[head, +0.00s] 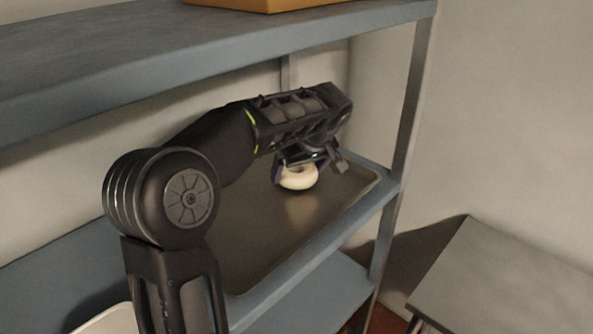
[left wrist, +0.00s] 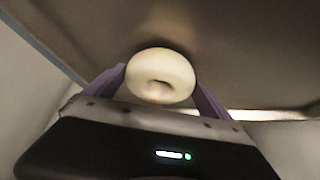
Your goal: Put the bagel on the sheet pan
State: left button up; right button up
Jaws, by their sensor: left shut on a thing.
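A pale, round bagel (head: 299,178) is in my left gripper (head: 305,167), over the far part of the sheet pan. In the left wrist view the bagel (left wrist: 160,77) sits between the two purple fingers of my left gripper (left wrist: 160,88), which is shut on it. The sheet pan (head: 262,236) is a dark, flat metal tray lying on the middle shelf. I cannot tell whether the bagel touches the pan. My forearm hides part of the pan's left side. My right gripper is not in view.
The blue-grey middle shelf (head: 62,262) carries the pan. An upper shelf (head: 150,50) hangs above my arm, with an orange-brown box (head: 265,4) on it. A shelf post (head: 404,120) stands right of the pan. A grey table (head: 510,275) is at the lower right.

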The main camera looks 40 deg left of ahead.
pick_arm(q)
jog(key=shift+a+f, duration=0.1)
jog(key=shift+f, duration=0.1)
jog(key=o, duration=1.1)
jog(key=shift+r, duration=0.1)
jog(key=shift+r, duration=0.15)
jog(key=b+v, duration=0.1)
jog(key=v, duration=0.6)
jog(key=shift+s+r, duration=0.15)
